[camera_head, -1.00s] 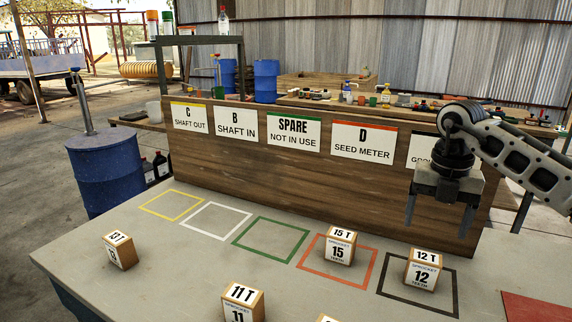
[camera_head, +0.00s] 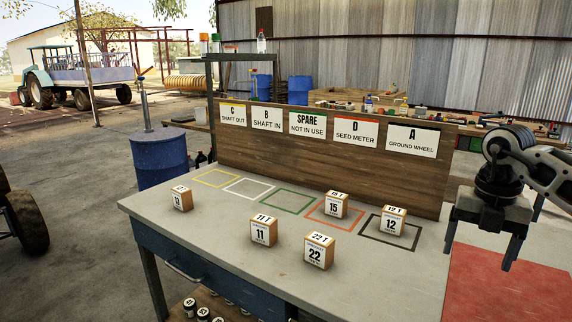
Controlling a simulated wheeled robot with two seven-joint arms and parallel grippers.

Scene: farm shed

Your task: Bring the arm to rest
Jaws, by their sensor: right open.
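My right gripper (camera_head: 481,256) hangs at the right of the head view, fingers pointing down, open and empty. It is beside the right end of the table (camera_head: 200,232), apart from every block. My left gripper is not in view.
A wooden board (camera_head: 300,162) with signs C, B, SPARE, D and A stands along the table's back. The yellow, white and green squares are empty. A blue drum (camera_head: 160,160) stands left of the table. Red floor (camera_head: 510,285) lies right of it.

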